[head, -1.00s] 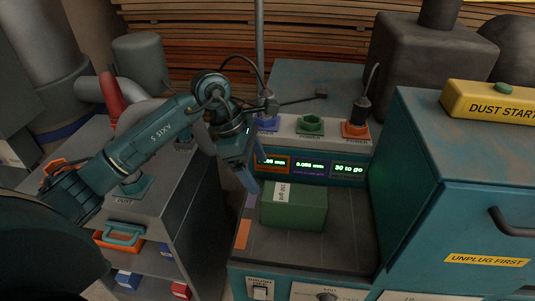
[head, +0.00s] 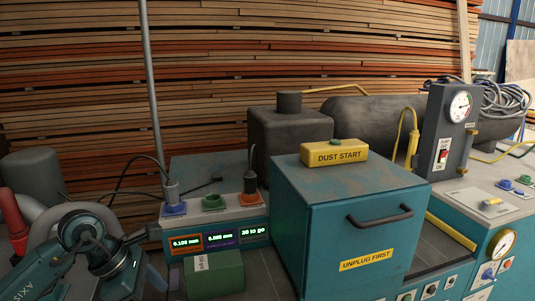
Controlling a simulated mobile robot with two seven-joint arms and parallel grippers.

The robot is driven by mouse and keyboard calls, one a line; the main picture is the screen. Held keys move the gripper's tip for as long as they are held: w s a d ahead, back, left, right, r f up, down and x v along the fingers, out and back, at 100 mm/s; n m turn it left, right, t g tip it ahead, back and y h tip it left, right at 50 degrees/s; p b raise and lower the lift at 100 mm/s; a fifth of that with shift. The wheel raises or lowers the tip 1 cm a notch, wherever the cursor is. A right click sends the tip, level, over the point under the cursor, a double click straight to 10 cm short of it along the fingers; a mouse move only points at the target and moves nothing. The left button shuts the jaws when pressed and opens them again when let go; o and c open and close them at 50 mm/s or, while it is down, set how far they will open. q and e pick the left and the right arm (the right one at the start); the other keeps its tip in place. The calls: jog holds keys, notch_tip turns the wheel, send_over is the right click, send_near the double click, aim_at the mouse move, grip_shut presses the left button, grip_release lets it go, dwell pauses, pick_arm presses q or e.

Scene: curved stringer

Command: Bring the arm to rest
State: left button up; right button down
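My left arm comes in at the lower left of the head view. Its gripper (head: 152,282) hangs low, just left of the green block (head: 214,273) with a white label. Its fingers are small and dark against the bench, so I cannot tell whether they are open or shut. I see nothing held in them. My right arm and gripper are not in view.
A console has three displays (head: 205,240). Plugs stand in the blue socket (head: 174,209) and the orange socket (head: 249,199); the green socket (head: 213,203) is empty. A teal cabinet (head: 345,225) carries a yellow DUST START box (head: 334,154). A gauge panel (head: 445,130) stands right.

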pick_arm(q)
jog(key=s+d+r+n+t+h+p, duration=0.1)
jog(key=s+d+r+n+h, duration=0.15)
jog(key=d+n+h, duration=0.4)
jog(key=s+d+r+n+t+h, duration=0.1)
jog(key=s+d+n+h, duration=0.2)
jog(key=d+h, duration=0.5)
jog(key=a+f+n+t+y+p, duration=0.1)
jog(key=a+f+n+t+y, duration=0.25)
jog(key=n, duration=0.65)
jog(key=a+f+n+t+y, duration=0.1)
jog(key=f+n+t+y, duration=0.1)
jog(key=n+t+y, duration=0.6)
jog(key=a+f+n+t+y+p, duration=0.1)
jog(key=a+f+n+t, duration=0.15)
jog(key=n, duration=0.85)
jog(key=s+f+n+g+y, duration=0.3)
jog(key=s+f+n+g, duration=0.3)
jog(key=s+f+n, duration=0.3)
jog(key=shift+s+a+f+g+y, duration=0.3)
jog(key=shift+f+y, duration=0.1)
jog(key=shift+f, duration=1.85)
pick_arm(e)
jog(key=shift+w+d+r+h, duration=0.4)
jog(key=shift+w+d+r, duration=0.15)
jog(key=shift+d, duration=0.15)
